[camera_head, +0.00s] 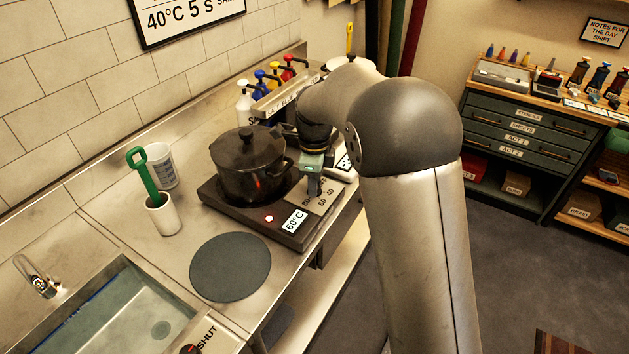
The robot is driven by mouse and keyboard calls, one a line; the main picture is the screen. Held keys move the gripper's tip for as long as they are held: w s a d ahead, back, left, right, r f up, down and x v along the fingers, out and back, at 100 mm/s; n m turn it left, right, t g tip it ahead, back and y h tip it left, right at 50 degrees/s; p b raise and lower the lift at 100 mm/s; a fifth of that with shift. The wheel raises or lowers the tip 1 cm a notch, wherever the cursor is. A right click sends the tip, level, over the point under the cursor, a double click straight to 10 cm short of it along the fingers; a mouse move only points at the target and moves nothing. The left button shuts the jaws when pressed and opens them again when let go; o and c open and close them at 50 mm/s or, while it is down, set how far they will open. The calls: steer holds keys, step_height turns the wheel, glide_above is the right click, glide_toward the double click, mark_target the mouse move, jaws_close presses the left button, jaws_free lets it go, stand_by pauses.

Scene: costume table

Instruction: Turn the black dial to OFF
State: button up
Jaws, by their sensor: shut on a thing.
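The hot plate (243,221) stands on the steel counter with a black pot (250,163) on it. Its control panel has printed numbers, of which 80, 60 and 40 are legible. A card on its front reads 60°C (295,220), and a red light (269,218) glows beside it. My gripper (314,186) points down at the panel, shut on the black dial there. The fingers and wrist hide most of the dial, so its pointer and any OFF mark cannot be made out.
A grey round mat (230,267) lies in front of the hot plate. A white cup (163,215) with a green-handled tool stands left, near a white tub (160,165). Pump bottles (262,85) stand behind. A sink (125,315) is at lower left.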

steer(key=n, duration=0.6)
steer(key=shift+n, duration=0.3)
steer(key=n, duration=0.3)
steer(key=shift+n, duration=0.4)
steer(key=n, duration=0.8)
steer(key=shift+r, duration=0.1)
steer(key=shift+n, duration=2.2)
steer(key=o, duration=1)
steer(key=shift+c, duration=0.2)
